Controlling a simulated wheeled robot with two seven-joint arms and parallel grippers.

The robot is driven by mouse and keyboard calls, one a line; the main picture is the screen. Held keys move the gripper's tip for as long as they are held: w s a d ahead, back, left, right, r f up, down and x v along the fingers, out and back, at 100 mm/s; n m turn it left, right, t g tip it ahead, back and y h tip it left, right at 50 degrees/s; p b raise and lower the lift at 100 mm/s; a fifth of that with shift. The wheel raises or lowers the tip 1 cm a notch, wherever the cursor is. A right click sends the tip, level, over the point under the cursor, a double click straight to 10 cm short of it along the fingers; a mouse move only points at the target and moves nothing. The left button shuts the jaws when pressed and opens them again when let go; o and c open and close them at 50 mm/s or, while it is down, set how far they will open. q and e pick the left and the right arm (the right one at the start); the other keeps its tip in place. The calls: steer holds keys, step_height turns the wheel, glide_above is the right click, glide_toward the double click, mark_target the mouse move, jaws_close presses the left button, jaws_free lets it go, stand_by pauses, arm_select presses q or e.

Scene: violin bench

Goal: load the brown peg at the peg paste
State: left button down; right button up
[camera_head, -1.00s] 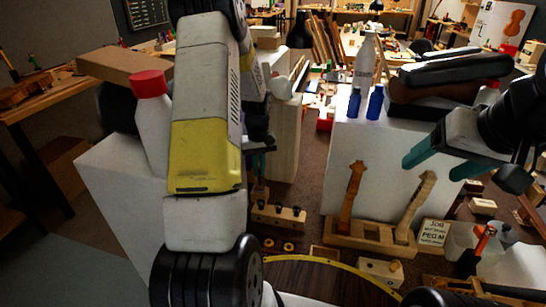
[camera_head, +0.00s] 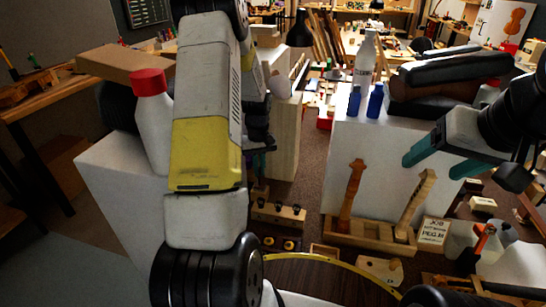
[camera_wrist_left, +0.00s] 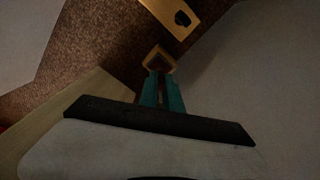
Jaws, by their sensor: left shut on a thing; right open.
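My left gripper (camera_head: 264,147) is mostly hidden behind my left arm in the head view. In the left wrist view its teal fingers (camera_wrist_left: 161,90) are close together, shut on a slim dark thing that looks like the brown peg (camera_wrist_left: 160,74), mostly hidden by the fingers. A wooden rack (camera_head: 278,214) with several dark knobs stands on the floor side below the gripper. Small dark and yellowish round pieces (camera_head: 281,243) sit just in front of it; I cannot tell which is the peg paste. My right gripper (camera_head: 430,160) is open and empty at the right.
A wooden stand (camera_head: 370,236) holds two violin necks. A job card (camera_head: 433,231) stands beside it. A small open wooden tray (camera_head: 323,252) and a light wooden block (camera_head: 380,268) lie in front. A white bottle with a red cap (camera_head: 152,115) stands at left.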

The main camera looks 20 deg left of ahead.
stand_by(0.5)
arm_select(q)
steer(key=shift+r, duration=3.45)
